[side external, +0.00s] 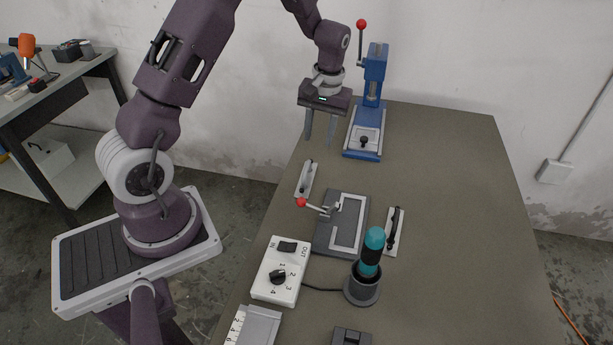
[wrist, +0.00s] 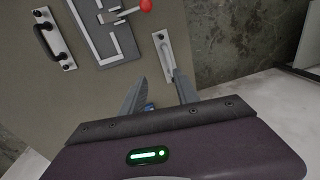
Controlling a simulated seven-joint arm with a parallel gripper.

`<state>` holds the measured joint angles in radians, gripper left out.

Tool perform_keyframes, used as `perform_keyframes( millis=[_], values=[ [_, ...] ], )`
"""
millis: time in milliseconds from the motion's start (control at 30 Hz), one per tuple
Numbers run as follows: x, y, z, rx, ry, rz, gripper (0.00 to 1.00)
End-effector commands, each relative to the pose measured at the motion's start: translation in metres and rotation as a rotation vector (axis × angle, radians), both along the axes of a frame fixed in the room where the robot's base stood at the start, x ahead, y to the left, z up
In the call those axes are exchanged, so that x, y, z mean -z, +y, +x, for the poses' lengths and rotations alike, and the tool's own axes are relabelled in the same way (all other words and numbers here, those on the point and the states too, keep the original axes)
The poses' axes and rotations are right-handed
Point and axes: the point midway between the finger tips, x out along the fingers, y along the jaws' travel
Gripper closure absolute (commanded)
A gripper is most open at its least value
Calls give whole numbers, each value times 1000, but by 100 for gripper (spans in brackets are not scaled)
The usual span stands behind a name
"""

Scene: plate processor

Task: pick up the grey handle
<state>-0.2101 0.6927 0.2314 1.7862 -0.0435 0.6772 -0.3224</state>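The grey handle (side external: 309,177) is fixed on a narrow pale plate lying on the table near its left edge. It also shows in the wrist view (wrist: 166,54), just beyond the fingertips at the upper middle. My gripper (side external: 319,141) hangs above the table, behind the handle in the side view, fingers pointing down. Its two fingers are apart with nothing between them, and they also show in the wrist view (wrist: 160,78). The gripper is not touching the handle.
A dark clamp fixture with a red-knobbed lever (side external: 302,203) stands close beside the grey handle. A black handle on a plate (side external: 395,231) lies right of it. A blue press (side external: 373,75) stands near my gripper. A switch box (side external: 281,270) and teal-gripped tool (side external: 371,250) are nearer.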

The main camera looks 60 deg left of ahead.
Motion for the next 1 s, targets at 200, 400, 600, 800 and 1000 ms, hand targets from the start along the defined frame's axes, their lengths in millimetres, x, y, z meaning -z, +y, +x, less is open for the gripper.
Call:
perform_keyframes(
  millis=[200, 400, 600, 800, 1000],
  values=[
    [75, 33, -4, -84, 87, 31, 63],
    [103, 38, -7, -87, 91, 31, 63],
    [139, 42, -10, -86, 91, 30, 63],
    [144, 43, -10, -85, 87, 31, 63],
    [144, 43, -10, -85, 88, 30, 86]
  ],
)
